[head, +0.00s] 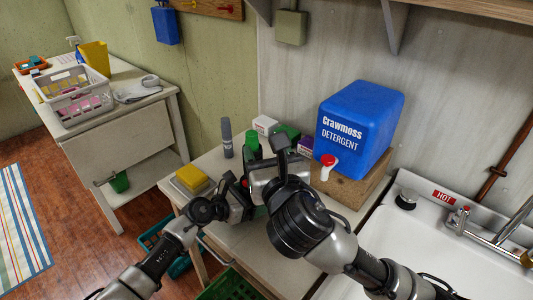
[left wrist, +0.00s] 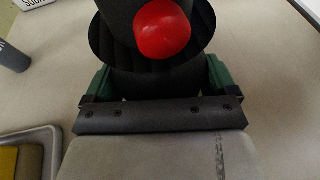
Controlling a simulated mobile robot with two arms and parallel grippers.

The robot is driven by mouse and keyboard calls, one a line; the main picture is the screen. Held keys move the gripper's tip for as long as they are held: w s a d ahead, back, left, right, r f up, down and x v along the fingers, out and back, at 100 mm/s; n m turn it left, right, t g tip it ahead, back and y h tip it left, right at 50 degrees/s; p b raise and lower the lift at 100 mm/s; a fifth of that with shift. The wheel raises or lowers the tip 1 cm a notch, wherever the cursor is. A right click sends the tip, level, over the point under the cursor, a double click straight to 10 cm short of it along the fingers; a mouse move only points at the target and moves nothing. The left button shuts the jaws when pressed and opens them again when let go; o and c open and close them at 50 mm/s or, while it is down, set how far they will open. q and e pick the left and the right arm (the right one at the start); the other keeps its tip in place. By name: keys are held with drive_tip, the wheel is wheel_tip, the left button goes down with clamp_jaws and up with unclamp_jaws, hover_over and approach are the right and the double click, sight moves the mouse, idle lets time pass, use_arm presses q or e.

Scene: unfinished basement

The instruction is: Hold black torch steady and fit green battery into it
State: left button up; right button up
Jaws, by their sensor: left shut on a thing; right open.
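The black torch (left wrist: 130,75), with a round red button (left wrist: 163,28), is held between the green-padded fingers of my left gripper (left wrist: 155,85). In the head view, my left gripper (head: 243,190) is low over the worktop, and the torch is mostly hidden by my arms. My right gripper (head: 268,153) is open above the worktop, close beside the left one. A green upright shape (head: 252,142) shows by its fingers; I cannot tell whether it is the green battery. The right gripper does not show in the left wrist view.
A grey tube (head: 227,138), a white box (head: 265,124) and a purple box (head: 304,146) stand behind. A yellow sponge (head: 191,177) lies on a tray at left.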

use_arm(q)
drive_tip(key=o, duration=0.5)
